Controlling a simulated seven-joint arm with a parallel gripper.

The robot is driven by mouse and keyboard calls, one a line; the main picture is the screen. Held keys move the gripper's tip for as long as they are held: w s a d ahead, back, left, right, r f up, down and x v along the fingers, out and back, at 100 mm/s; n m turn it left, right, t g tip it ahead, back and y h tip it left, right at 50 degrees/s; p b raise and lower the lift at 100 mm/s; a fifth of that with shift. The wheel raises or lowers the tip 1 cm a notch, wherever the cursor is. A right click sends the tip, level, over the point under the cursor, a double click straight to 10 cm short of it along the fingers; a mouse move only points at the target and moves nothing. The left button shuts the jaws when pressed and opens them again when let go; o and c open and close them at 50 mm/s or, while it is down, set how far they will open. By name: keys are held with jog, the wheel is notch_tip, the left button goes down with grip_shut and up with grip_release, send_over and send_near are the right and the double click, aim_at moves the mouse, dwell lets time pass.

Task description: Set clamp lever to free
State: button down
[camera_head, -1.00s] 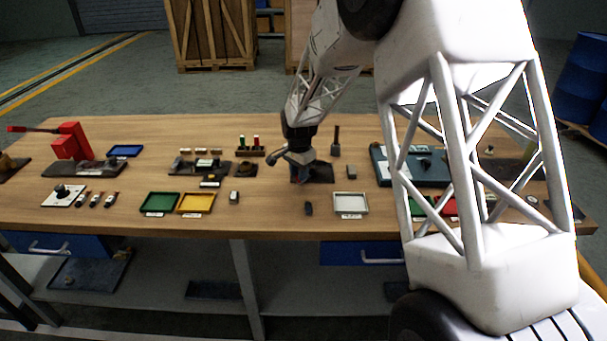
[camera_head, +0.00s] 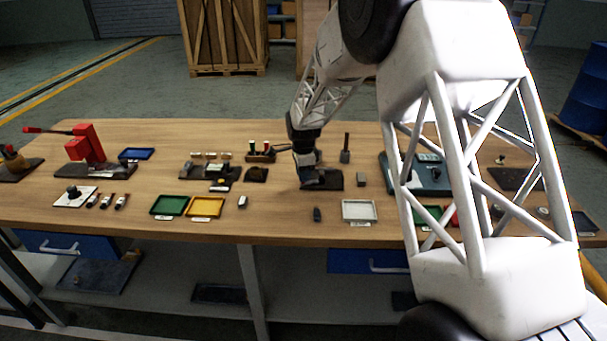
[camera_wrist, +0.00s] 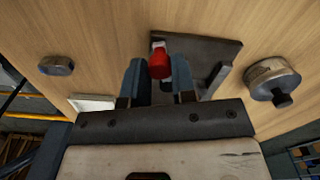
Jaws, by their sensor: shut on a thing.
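The clamp lever's red grip (camera_wrist: 159,62) shows in the wrist view between the two fingers of my gripper (camera_wrist: 157,80). My gripper is shut on it. The dark base plate (camera_wrist: 222,50) of the clamp lies behind and to the right of the grip, with a raised dark bar on its right side. In the head view my gripper (camera_head: 307,178) is low over the left part of the dark plate (camera_head: 332,181) on the table. There it hides the lever, so the lever's angle cannot be told.
A white tray (camera_head: 359,210) and a small dark block (camera_head: 317,214) lie in front. A dark post (camera_head: 346,150) stands behind right, and a grey block (camera_head: 361,180) sits to the right. Green (camera_head: 169,205) and yellow (camera_head: 206,206) trays lie front left.

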jog(key=shift+r, duration=0.1)
jog(key=c, duration=0.9)
grip_release()
jog(key=shift+c, duration=0.2)
jog(key=shift+r, duration=3.85)
